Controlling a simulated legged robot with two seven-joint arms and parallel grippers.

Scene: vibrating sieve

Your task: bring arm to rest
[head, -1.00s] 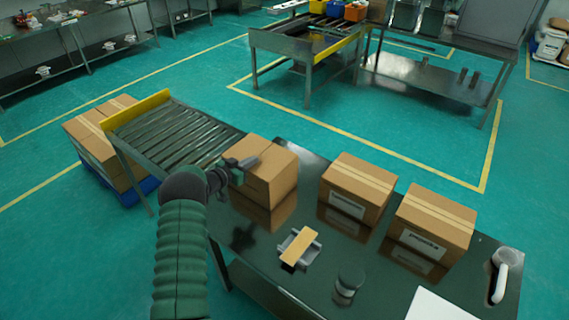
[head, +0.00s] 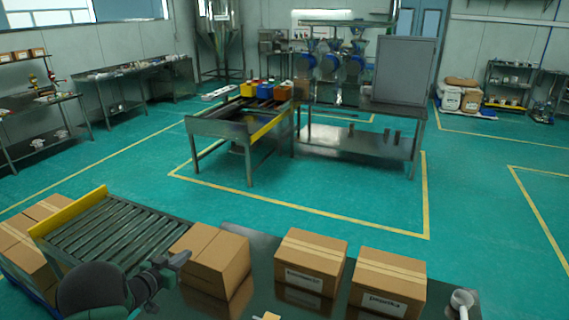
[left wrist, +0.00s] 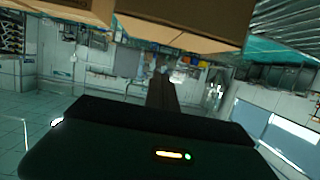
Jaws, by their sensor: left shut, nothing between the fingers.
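My left arm comes in at the bottom left of the head view. Its dark gripper (head: 180,262) is shut and empty. The fingertips overlap the left side of the nearest cardboard box (head: 218,262) in the picture; I cannot tell whether they touch it. In the left wrist view the picture is tilted, with the dark gripper body (left wrist: 140,142) filling the bottom and a cardboard box (left wrist: 185,15) close at the top. My right arm and gripper are not in view.
Two more boxes (head: 311,262) (head: 388,281) stand on the dark table (head: 255,240). A roller conveyor (head: 110,230) with a yellow end adjoins it at left. A white handled tool (head: 462,299) lies at right. Beyond is open green floor (head: 330,185) and a sieve workbench (head: 230,125).

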